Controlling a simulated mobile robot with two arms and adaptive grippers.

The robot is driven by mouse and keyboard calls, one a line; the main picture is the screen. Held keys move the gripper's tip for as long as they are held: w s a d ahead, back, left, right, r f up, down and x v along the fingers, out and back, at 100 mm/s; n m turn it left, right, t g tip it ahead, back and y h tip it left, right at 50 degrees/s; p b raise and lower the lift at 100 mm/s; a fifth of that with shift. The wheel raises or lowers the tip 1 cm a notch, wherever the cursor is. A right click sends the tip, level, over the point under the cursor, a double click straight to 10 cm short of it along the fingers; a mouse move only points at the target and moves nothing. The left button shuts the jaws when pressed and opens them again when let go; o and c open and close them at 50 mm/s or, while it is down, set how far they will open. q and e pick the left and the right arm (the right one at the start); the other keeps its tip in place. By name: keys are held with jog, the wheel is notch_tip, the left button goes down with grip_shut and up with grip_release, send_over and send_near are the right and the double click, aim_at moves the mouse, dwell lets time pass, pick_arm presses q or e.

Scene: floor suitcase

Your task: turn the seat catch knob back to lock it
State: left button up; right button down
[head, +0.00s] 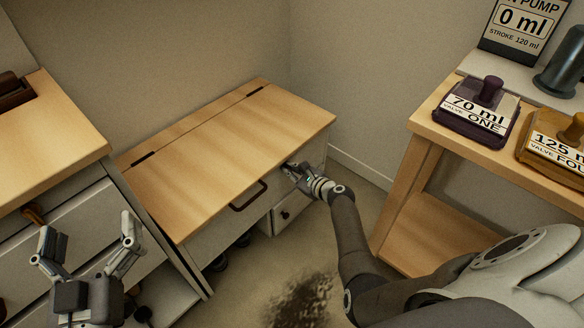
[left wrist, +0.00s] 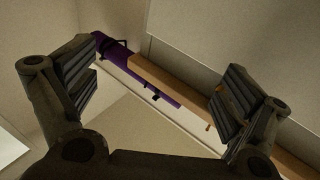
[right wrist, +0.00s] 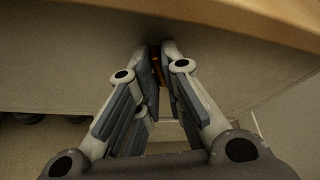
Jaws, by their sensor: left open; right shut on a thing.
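The bench seat (head: 220,140) has a light wooden lid, which lies flat on its box, with a dark handle (head: 248,196) at its front edge. My right gripper (head: 290,168) is at the box's front face, just under the lid near the right end. In the right wrist view its fingers (right wrist: 158,62) are closed together on a small brownish part, the seat catch knob (right wrist: 156,68). The fingers hide most of the knob, so its turn angle cannot be read. My left gripper (head: 88,232) is open and empty at the lower left, away from the seat.
A small drawer with a dark knob (head: 285,214) is below the seat. A wooden-topped drawer cabinet (head: 50,130) stands at left. At right, a wooden bench (head: 425,140) carries a purple block (head: 478,118) and an amber block (head: 555,145).

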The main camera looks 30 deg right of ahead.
pick_arm(q)
jog(key=s+a+f+g+y+p, duration=0.1)
jog(key=s+f+g, duration=0.1)
jog(key=f+g, duration=0.2)
jog(key=s+a+f+g+y+p, duration=0.1)
jog(key=f+g, duration=0.4)
jog(key=f, duration=0.5)
jog(key=shift+s+a+f+y+p, duration=0.2)
jog(key=shift+s+a+y+p, duration=0.25)
jog(key=shift+s+a, duration=0.5)
pick_arm(e)
jog(key=shift+d+m+g+y, duration=0.15)
jog(key=shift+m+g+y, duration=0.45)
jog(key=shift+m+y, duration=0.85)
pick_arm(q)
jog(key=shift+s+d, duration=0.15)
jog(key=shift+d, duration=0.05)
pick_arm(e)
jog(key=shift+m+h, duration=0.35)
jog(key=c, duration=1.6)
grip_release()
jog(key=shift+o, duration=0.2)
